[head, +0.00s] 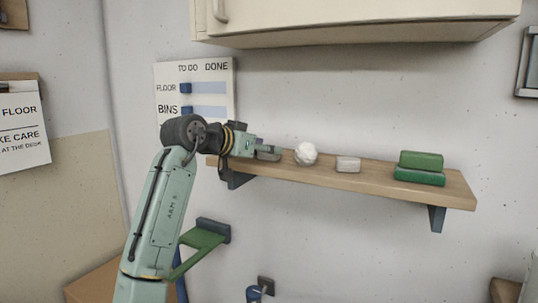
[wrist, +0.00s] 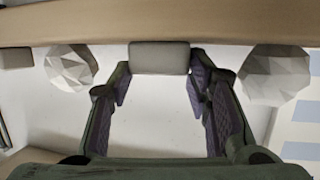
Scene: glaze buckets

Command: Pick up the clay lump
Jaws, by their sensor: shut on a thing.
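My gripper (head: 262,150) is at the left part of the wall shelf (head: 400,184). In the wrist view its two fingers (wrist: 160,82) are at either side of a smooth grey block (wrist: 160,57), shut on it near the fingertips. The block also shows at the gripper's end in the head view (head: 268,153). I cannot tell whether it touches the shelf. A white faceted lump (head: 305,153) stands just right of the gripper; two such lumps flank the fingers in the wrist view, left (wrist: 70,68) and right (wrist: 273,72). Nothing marks which thing is the clay lump.
A pale block (head: 348,164) stands farther right on the shelf, then two stacked green blocks (head: 420,168). A cream cabinet (head: 350,22) hangs above. A board with TO DO and DONE columns (head: 196,90) hangs behind my wrist. A green bracket-like thing (head: 200,245) is below.

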